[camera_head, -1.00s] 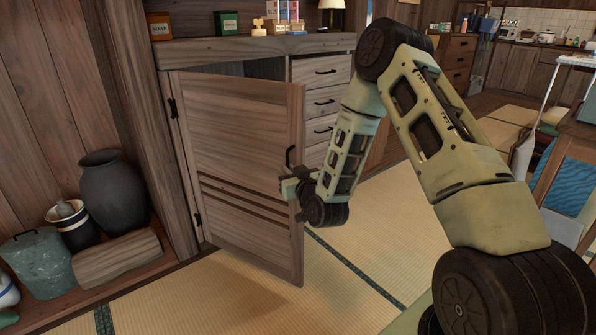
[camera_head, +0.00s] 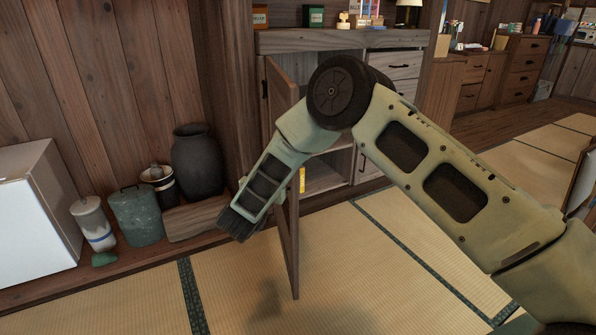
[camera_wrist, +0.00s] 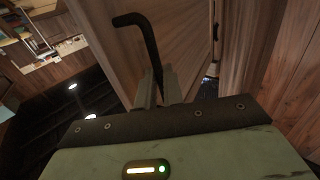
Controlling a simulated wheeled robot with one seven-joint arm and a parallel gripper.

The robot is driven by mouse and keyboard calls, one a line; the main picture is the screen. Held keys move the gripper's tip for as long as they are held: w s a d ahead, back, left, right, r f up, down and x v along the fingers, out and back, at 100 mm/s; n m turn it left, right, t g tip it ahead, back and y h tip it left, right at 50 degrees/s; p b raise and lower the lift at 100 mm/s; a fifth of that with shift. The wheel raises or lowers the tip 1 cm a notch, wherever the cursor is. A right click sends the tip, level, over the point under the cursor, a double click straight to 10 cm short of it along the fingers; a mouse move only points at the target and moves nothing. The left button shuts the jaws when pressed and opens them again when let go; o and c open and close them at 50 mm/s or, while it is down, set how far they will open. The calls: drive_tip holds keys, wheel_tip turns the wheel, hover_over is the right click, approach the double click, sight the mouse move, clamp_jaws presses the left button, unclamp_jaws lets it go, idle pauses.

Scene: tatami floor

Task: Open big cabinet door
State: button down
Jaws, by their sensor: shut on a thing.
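The big wooden cabinet door (camera_head: 282,95) stands wide open, swung out from its left hinges and seen nearly edge-on in the head view. Its lower edge shows below my arm. The inside of the cabinet (camera_head: 325,178) is partly visible behind it. In the wrist view, the door panel (camera_wrist: 180,45) fills the middle, with a bent black handle (camera_wrist: 140,28) on it. My gripper (camera_wrist: 157,88) is shut on the handle's lower part. In the head view, my arm hides the handle and fingers.
A dark vase (camera_head: 197,160), a green bin (camera_head: 136,215), a white-and-blue canister (camera_head: 94,222) and a white box (camera_head: 40,215) stand on the left ledge. Drawers (camera_head: 401,66) are right of the opening. The tatami (camera_head: 380,265) in front is clear.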

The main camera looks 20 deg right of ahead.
drive_tip(key=shift+w+a+r+m+g+h, duration=0.15)
drive_tip(key=shift+w+a+m+h, duration=0.2)
drive_tip(key=shift+a, duration=0.35)
drive_tip(key=shift+w+a+r+m+g+h, duration=0.15)
drive_tip(key=shift+w+a+h, duration=0.2)
drive_tip(key=shift+a, duration=0.3)
drive_tip(key=shift+w, duration=0.1)
drive_tip(key=c, duration=1.5)
unclamp_jaws()
drive_tip(key=shift+c, duration=0.2)
drive_tip(key=shift+f, duration=0.15)
drive_tip(key=shift+a, duration=0.1)
drive_tip(key=p+v, duration=0.3)
drive_tip(key=v, duration=1.4)
drive_tip(key=shift+s+r, duration=0.25)
drive_tip(key=shift+s, duration=0.05)
drive_tip(key=shift+a, duration=0.1)
